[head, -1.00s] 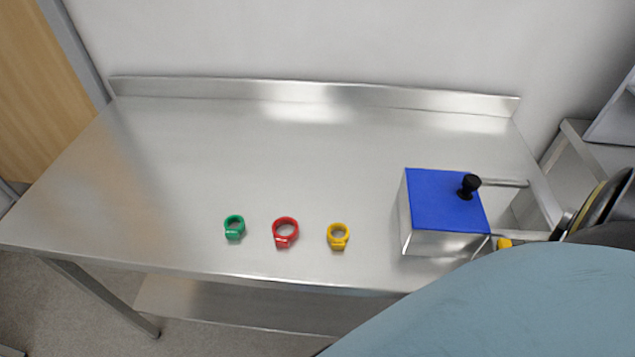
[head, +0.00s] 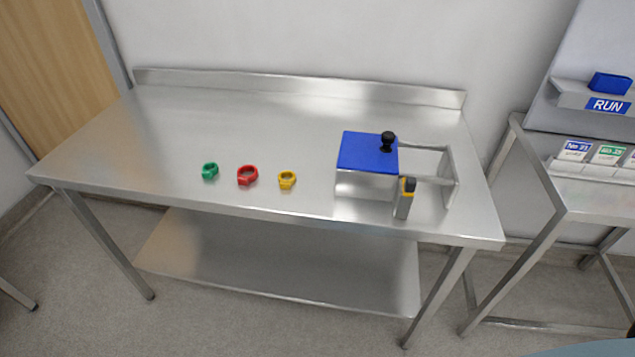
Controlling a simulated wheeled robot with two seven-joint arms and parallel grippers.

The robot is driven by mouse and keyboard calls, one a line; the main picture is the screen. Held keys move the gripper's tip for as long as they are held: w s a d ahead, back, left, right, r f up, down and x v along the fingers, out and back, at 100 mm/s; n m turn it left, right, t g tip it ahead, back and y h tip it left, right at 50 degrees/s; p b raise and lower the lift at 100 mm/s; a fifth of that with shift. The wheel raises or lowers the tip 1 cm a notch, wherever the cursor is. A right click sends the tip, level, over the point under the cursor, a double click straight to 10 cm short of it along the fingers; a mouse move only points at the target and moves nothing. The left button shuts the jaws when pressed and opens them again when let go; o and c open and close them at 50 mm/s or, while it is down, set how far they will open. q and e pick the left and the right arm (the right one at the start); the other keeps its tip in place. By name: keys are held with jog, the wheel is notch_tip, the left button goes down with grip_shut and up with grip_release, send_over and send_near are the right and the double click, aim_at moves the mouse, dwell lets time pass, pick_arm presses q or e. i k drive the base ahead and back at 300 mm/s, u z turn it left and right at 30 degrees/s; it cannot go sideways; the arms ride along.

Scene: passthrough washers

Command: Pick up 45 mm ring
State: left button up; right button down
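Three rings stand in a row near the front edge of the steel table (head: 290,125): a green ring (head: 210,171) at the left, a red ring (head: 247,175) in the middle and a yellow ring (head: 287,179) at the right. The red one looks the largest. Any size markings are too small to read, so I cannot tell which is the 45 mm ring. Neither of my grippers is in view.
A steel box with a blue top (head: 366,152) and black knob (head: 388,141) stands right of the rings. A yellow-and-black-topped post (head: 405,198) stands beside it. A second steel table (head: 590,195) with labelled cards and a RUN sign is at the right.

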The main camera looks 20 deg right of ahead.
aim_at(284, 185)
jog(key=z, duration=1.05)
jog(key=i, duration=0.5)
jog(key=z, duration=2.8)
jog(key=k, duration=1.25)
jog(key=u, duration=0.55)
